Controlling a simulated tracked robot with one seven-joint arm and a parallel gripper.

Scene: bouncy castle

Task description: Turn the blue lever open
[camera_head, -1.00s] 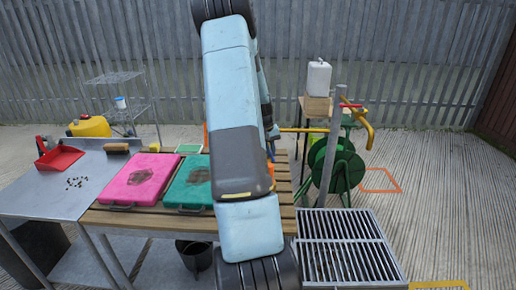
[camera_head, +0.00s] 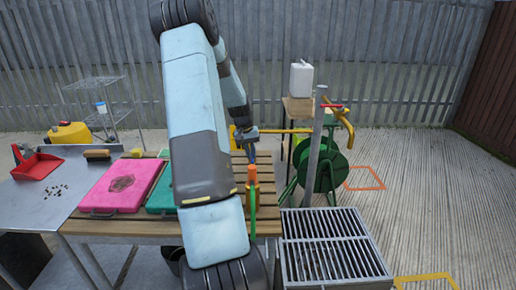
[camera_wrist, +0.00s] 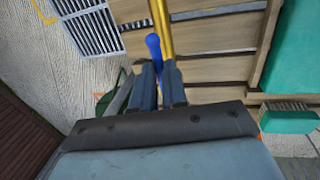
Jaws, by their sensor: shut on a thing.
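The blue lever (camera_wrist: 153,45) shows in the wrist view with its rounded end sticking out past my fingers. My gripper (camera_wrist: 158,82) is shut on its lower part. A yellow pipe (camera_wrist: 162,18) runs right beside the lever, by the right finger. In the head view my gripper (camera_head: 251,156) is over the slatted wooden table, just below the yellow pipe (camera_head: 272,131). The lever cannot be made out in that view.
A grey post (camera_head: 313,150) with a red handle and yellow tap stands beside a green hose reel (camera_head: 322,165). An orange-and-green hose end (camera_head: 253,200) is on the wooden table (camera_head: 267,190). A pink board (camera_head: 122,185) lies left. A metal grate (camera_head: 325,245) is front right.

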